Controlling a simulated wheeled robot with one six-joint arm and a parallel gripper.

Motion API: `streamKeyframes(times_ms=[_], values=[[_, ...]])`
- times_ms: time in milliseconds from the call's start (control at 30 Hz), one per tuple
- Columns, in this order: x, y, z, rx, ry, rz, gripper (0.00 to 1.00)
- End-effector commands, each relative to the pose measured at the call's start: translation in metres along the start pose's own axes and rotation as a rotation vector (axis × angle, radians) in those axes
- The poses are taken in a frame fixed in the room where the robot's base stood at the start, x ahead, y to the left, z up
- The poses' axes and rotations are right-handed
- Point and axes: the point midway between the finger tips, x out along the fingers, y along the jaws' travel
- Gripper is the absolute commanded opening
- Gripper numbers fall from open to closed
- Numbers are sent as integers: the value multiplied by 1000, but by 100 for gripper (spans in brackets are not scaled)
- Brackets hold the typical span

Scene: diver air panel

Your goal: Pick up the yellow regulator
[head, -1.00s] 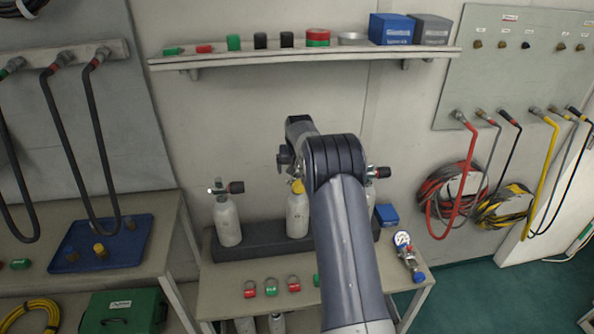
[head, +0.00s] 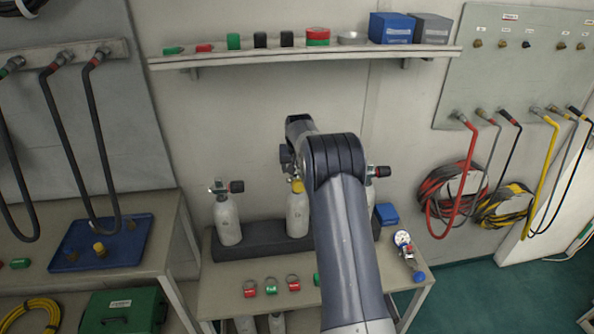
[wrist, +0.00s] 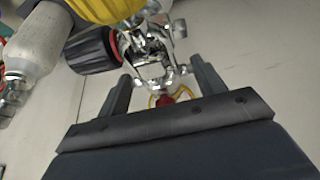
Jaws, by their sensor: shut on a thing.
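The yellow regulator (wrist: 100,10) shows at the top of the wrist view as a yellow rounded body with silver metal fittings below it. My gripper (wrist: 160,88) is shut on its silver metal part, which sits between the two dark fingers. A small red piece and a thin yellow ring show near the palm. In the head view the yellow part (head: 297,186) shows at the top of the middle white cylinder (head: 298,213). My arm covers my fingertips and much of the regulator there. I cannot tell whether the regulator is free of the cylinder valve.
A black knob with a red ring (wrist: 95,50) is close to my left finger in the wrist view. Another white cylinder (head: 227,221) stands left in the dark rack (head: 262,238). A gauge assembly (head: 408,252) lies at the bench's right end. A shelf (head: 250,58) is above.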

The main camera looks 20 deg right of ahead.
Motion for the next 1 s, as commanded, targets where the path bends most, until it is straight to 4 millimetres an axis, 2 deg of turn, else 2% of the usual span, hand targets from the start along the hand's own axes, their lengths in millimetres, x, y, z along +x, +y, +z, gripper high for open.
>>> streamKeyframes(times_ms=[267, 567, 1000], values=[[-5, 0, -3, 0, 5, 0, 22], [-35, 1, -15, 1, 7, 0, 22], [-46, 82, 19, 4, 6, 2, 22]])
